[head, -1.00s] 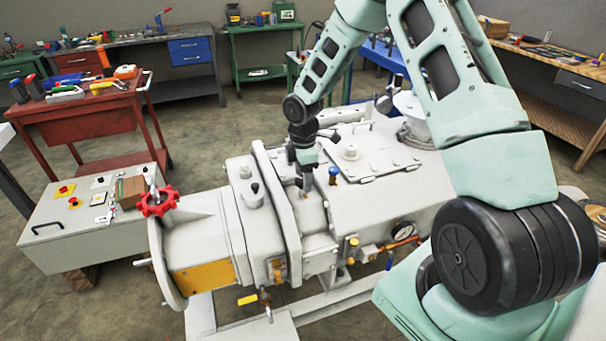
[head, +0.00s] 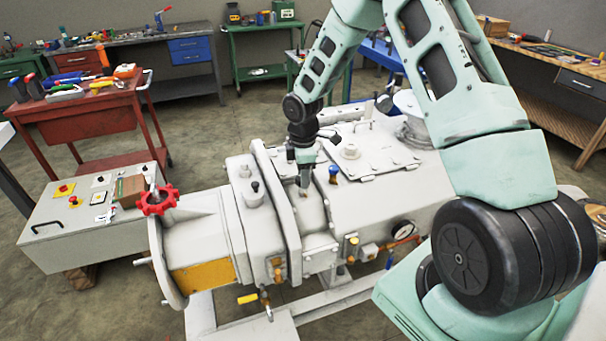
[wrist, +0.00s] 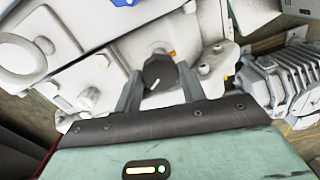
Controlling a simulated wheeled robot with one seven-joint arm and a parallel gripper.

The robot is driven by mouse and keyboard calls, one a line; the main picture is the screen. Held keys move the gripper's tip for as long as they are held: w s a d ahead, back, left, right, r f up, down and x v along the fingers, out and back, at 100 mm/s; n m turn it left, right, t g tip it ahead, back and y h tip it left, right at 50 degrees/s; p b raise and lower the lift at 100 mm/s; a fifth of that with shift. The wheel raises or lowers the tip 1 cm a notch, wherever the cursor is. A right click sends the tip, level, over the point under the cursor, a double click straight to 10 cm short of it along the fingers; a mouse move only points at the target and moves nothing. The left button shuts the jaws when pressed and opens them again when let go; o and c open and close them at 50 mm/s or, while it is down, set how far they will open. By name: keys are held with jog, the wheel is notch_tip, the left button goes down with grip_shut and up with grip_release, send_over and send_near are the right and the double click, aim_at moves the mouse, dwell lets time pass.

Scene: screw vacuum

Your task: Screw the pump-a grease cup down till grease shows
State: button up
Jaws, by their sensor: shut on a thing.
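The white vacuum pump (head: 345,205) stands in the middle of the head view. My gripper (head: 304,182) points down at its top, between the raised flange and the flat cover plate. In the wrist view, the two fingers of my gripper (wrist: 159,88) close on a dark, faceted knob with a white mark, which looks like the grease cup (wrist: 157,72). A small amber bit (wrist: 172,53) shows beside the knob; I cannot tell whether it is grease or brass. In the head view the fingers hide most of the cup.
A blue-capped fitting (head: 333,171) stands just right of my gripper. A black-knobbed post (head: 255,187) is to the left. A red handwheel (head: 157,200), a control box (head: 85,222) and a pressure gauge (head: 402,229) are farther off.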

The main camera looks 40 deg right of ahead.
jog(key=m, duration=0.5)
jog(key=shift+b, duration=0.35)
jog(key=m, duration=0.5)
jog(key=shift+b, duration=0.3)
jog(key=shift+m, duration=0.3)
jog(key=o, duration=1)
jog(key=shift+c, duration=0.2)
jog(key=shift+r, duration=0.1)
notch_tip(320, 180, up, 17)
jog(key=b, duration=0.2)
jog(key=shift+r, duration=0.15)
